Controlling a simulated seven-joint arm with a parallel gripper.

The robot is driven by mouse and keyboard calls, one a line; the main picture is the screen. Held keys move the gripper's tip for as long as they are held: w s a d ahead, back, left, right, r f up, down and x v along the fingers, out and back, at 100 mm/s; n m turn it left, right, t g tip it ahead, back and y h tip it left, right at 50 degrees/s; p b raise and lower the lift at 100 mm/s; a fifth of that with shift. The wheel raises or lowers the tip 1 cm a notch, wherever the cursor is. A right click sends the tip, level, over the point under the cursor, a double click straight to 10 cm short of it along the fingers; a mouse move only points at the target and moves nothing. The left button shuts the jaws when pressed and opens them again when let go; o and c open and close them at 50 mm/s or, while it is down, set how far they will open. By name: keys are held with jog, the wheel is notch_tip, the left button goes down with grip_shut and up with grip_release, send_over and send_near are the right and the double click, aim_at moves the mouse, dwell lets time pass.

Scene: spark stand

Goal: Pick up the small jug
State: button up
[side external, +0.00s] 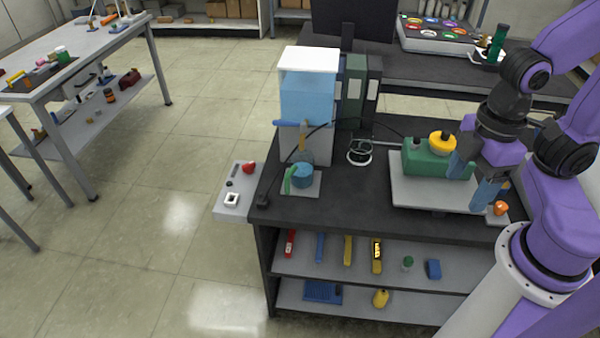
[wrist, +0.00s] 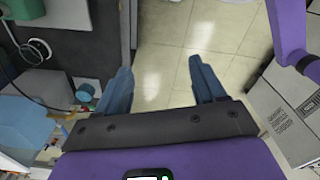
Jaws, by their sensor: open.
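The small jug (side external: 302,177) is blue with a green handle on its left side. It stands upright on a small pale base under the spout of a tall dispenser (side external: 308,105) with a light blue tank. My gripper (side external: 473,178) is open and empty at the right of the bench, well apart from the jug, beside a green box with a yellow knob (side external: 437,160). In the wrist view my two fingers (wrist: 159,68) are spread with only floor showing between them. A small teal item shows at the left there; I cannot tell if it is the jug.
A light grey plate (side external: 420,198) lies under the green box. A wire ring stand (side external: 360,151) and upright binders (side external: 356,90) stand beside the dispenser. A low side ledge (side external: 234,192) holds small items. The dark bench top between jug and plate is mostly clear.

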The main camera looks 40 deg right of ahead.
jog(key=m, duration=0.8)
send_over(290, 170)
notch_tip(290, 170, down, 8)
notch_tip(290, 170, down, 16)
jog(key=shift+f, duration=0.25)
jog(key=c, duration=1.3)
jog(key=shift+r, duration=0.2)
